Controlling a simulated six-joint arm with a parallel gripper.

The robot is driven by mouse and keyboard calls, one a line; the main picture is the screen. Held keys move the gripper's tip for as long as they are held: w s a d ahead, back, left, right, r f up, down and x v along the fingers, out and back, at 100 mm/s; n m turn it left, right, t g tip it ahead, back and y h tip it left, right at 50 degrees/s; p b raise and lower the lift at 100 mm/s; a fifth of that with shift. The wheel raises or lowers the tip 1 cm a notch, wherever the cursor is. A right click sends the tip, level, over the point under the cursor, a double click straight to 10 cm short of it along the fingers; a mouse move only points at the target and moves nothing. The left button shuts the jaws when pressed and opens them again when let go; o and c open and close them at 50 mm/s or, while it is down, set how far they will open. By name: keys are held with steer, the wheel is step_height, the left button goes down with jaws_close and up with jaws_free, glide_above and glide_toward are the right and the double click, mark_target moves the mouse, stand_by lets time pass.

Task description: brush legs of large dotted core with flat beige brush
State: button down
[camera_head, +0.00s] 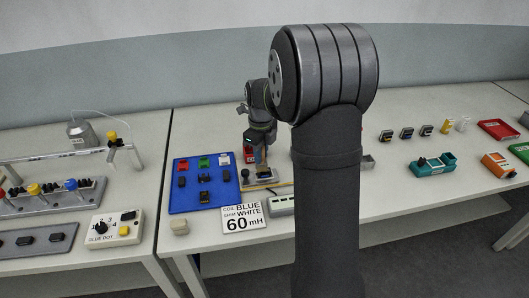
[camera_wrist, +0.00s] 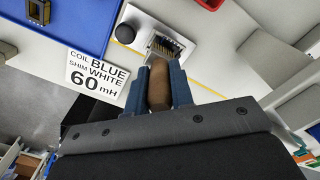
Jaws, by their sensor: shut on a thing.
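My gripper (camera_wrist: 160,85) is shut on a brown, wooden-looking brush handle (camera_wrist: 159,88), which stands between its two blue fingers in the wrist view. Its far end meets a dark part with a row of thin golden strips (camera_wrist: 168,46) on a light metal plate (camera_wrist: 140,22). I cannot tell whether these strips are core legs or bristles, or whether they touch the brush. In the head view my gripper (camera_head: 259,148) is low over a small station with a black knob (camera_head: 245,173), right of the blue mat. No dots show on any core.
The blue mat (camera_head: 190,205) holds several dark cores and red, green and white pieces. A card (camera_head: 242,218) reads "COIL BLUE SHIM WHITE 60 mH". A glue pot box (camera_head: 115,230) stands left. Teal (camera_head: 433,165) and orange (camera_head: 497,165) devices stand right. My arm hides the table's middle.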

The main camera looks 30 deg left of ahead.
steer(key=shift+s+a, duration=0.1)
steer(key=shift+w+d, duration=0.85)
steer(key=shift+s, duration=0.1)
steer(key=shift+s+a, duration=0.75)
steer(key=shift+a, duration=0.1)
steer(key=shift+w+d, duration=0.15)
steer(key=shift+w+d, duration=0.7)
